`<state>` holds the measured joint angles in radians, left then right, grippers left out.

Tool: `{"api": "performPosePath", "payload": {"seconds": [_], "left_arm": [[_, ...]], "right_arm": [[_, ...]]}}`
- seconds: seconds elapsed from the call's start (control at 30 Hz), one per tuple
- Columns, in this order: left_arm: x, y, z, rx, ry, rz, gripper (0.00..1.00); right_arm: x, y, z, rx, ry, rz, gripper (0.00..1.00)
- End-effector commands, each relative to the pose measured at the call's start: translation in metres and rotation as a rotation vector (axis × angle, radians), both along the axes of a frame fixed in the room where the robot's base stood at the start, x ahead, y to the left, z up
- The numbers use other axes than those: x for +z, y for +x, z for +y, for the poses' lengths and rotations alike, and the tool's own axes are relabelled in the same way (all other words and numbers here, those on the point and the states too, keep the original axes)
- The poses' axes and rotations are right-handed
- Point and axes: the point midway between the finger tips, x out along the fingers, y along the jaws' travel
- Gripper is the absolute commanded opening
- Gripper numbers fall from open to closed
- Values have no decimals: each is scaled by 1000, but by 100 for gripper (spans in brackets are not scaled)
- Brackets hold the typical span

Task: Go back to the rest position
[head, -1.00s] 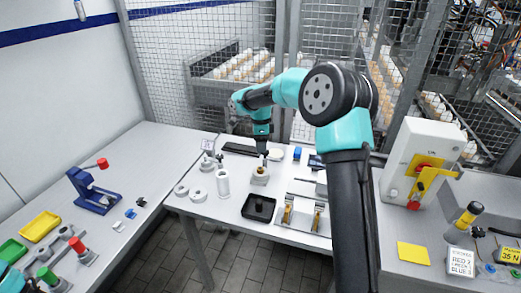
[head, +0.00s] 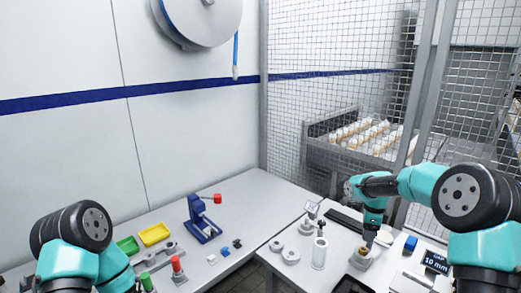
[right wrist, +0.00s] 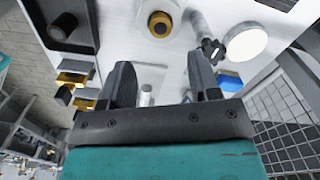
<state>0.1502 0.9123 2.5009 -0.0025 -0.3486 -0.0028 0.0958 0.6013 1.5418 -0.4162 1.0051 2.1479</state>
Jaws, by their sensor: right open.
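My right gripper (right wrist: 162,88) is open and empty in the right wrist view, its two dark fingers apart above the table. In the head view the right gripper (head: 368,238) points down over the right-hand table, close to a small grey fixture with a brass-coloured top (head: 362,254). In the right wrist view that round fixture (right wrist: 160,24) lies beyond the fingers. My left arm (head: 78,250) shows at the lower left of the head view, but its gripper is out of the frame.
A blue press with a red knob (head: 200,222), yellow tray (head: 154,234) and green tray (head: 127,245) stand on the left table. White cylinder (head: 319,253), rings (head: 290,255) and black tray (head: 352,286) are near the right gripper. A mesh fence (head: 330,100) stands behind.

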Motion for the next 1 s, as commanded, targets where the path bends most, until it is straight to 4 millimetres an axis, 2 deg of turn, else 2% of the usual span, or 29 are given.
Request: {"api": "performPosePath", "payload": {"seconds": [0.3, 0.5, 0.67, 1.0], "left_arm": [[0, 0, 0, 0, 0, 0, 56], [0, 0, 0, 0, 0, 0, 56], [0, 0, 0, 0, 0, 0, 56], [0, 0, 0, 0, 0, 0, 56]], "right_arm": [[-50, -1, 0, 0, 1, 2, 56], [-72, 0, 0, 0, 1, 0, 56], [-79, 0, 0, 1, 0, -1, 56], [-79, 0, 0, 1, 0, -1, 56]]}}
